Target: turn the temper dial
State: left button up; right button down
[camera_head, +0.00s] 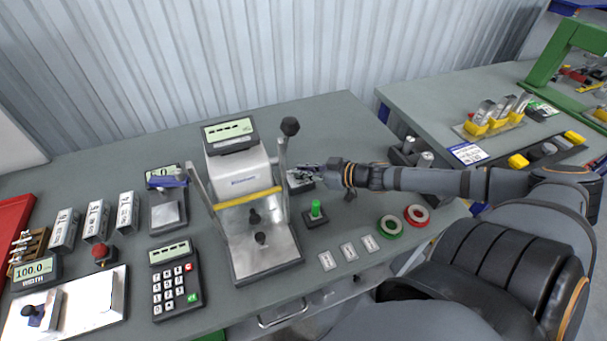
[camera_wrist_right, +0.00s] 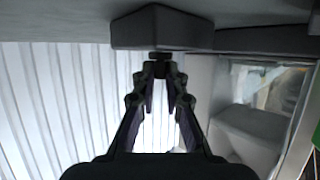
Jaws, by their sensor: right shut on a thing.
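My right gripper (camera_head: 298,173) reaches in from the right to a small grey box (camera_head: 301,187) just right of the press. In the right wrist view, the two fingers of the gripper (camera_wrist_right: 160,69) are closed on a small dark knob (camera_wrist_right: 160,56), which I take to be the temper dial. The knob sticks out from the dark box (camera_wrist_right: 160,31). In the head view the gripper hides the knob, so its marks and setting cannot be read. My left gripper is not in view.
The press (camera_head: 262,240) has an upright lever with a black ball (camera_head: 290,126) close to the gripper. A green button (camera_head: 316,209) stands in front of it. Red and green rings (camera_head: 389,227) lie to the right. A keypad (camera_head: 176,282) is at the left front.

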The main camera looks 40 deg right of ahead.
jog(key=shift+d+n+g+y, duration=0.1)
jog(key=shift+n+g+y, duration=0.3)
jog(key=c, duration=1.4)
grip_release()
